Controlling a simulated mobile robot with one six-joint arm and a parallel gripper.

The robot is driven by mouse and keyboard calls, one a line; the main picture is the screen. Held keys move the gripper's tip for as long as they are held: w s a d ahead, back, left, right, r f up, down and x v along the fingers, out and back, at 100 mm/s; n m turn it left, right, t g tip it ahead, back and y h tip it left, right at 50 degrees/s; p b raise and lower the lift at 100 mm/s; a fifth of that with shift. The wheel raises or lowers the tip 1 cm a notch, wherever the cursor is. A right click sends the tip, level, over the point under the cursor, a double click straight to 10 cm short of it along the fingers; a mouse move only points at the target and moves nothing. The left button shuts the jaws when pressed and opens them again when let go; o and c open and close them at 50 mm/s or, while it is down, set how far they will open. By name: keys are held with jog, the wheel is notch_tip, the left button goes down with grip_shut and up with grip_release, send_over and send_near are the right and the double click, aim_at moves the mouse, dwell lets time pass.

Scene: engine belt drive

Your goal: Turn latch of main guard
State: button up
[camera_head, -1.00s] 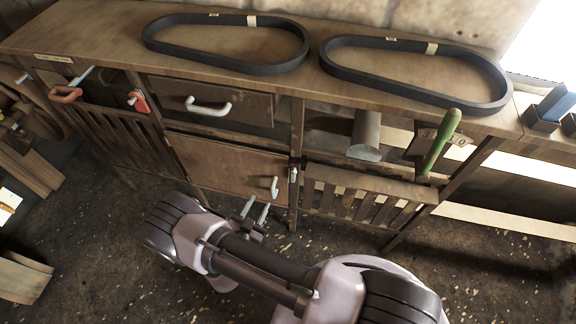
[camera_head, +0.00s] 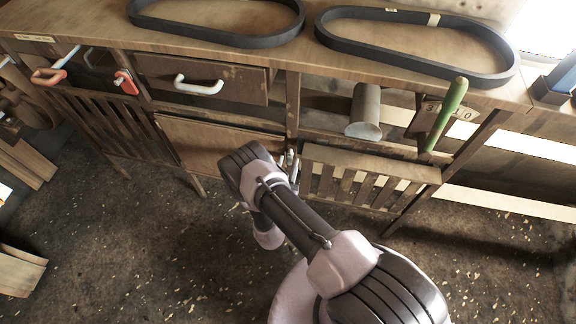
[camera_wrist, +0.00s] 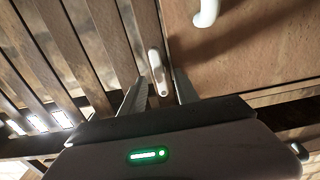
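The latch (camera_wrist: 157,70) is a small pale bar on the wooden post beside the door panel. It lies lengthwise along the post in the wrist view. The door panel, seemingly the main guard (camera_wrist: 250,55), is brown wood with a white handle (camera_wrist: 207,13); the panel also shows in the head view (camera_head: 205,140), partly hidden by my arm. My gripper (camera_wrist: 159,76) is open, with one finger on each side of the latch's near end. I cannot tell whether either finger touches it. In the head view, my wrist hides most of the latch area.
A slatted panel (camera_head: 365,182) is beside the post. Above are a drawer with a white handle (camera_head: 203,86), a grey cylinder (camera_head: 364,112) and a green-handled lever (camera_head: 446,115). Two black belts (camera_head: 415,50) lie on the bench top. The floor in front is open.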

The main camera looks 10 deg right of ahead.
jog(key=shift+w+d, duration=0.1)
jog(key=shift+w, duration=0.2)
grip_shut()
